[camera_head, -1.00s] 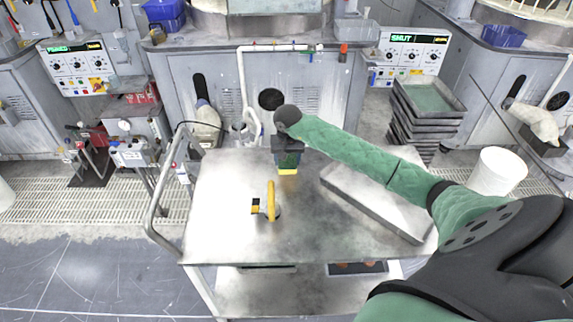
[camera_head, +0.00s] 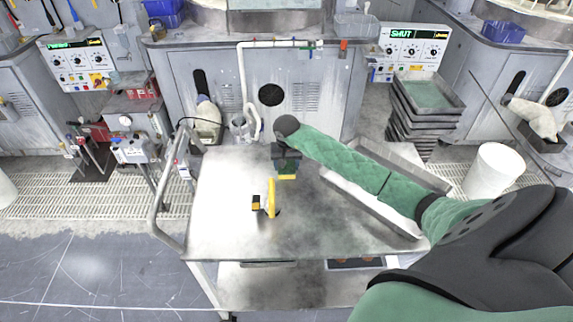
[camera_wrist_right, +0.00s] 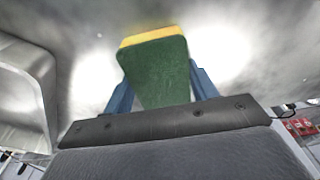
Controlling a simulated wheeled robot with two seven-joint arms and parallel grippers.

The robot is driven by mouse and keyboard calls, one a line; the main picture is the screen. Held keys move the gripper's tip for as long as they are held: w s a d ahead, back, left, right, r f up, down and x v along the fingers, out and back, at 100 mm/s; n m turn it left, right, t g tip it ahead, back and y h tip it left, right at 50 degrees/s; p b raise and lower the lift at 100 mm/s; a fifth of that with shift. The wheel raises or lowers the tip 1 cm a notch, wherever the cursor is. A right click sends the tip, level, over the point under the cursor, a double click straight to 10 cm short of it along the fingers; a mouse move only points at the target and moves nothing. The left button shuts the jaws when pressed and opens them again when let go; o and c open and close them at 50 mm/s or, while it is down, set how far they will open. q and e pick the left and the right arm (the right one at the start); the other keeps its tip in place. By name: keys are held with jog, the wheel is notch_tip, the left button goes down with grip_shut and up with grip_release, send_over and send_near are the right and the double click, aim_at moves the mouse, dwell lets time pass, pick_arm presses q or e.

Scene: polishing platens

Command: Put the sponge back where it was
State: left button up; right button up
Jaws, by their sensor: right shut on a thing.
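The sponge (camera_head: 286,176) is green with a yellow layer. My right gripper (camera_head: 286,163) is shut on it, over the back part of the steel cart top (camera_head: 225,225). In the right wrist view the green face of the sponge (camera_wrist_right: 163,75) stands between the two blue fingers of the gripper (camera_wrist_right: 158,85), its yellow layer at the far end. I cannot tell whether the sponge touches the cart top. My left gripper is not in view.
A yellow-handled tool (camera_head: 271,197) stands on the cart just in front of the sponge. A shallow metal tray (camera_head: 375,213) lies on the right part, partly behind my right arm. The cart's left side is clear, with a rail (camera_head: 160,200) at its edge.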

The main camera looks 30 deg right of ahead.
jog(key=shift+f, duration=0.1)
jog(key=o, duration=0.9)
jog(key=shift+o, duration=0.2)
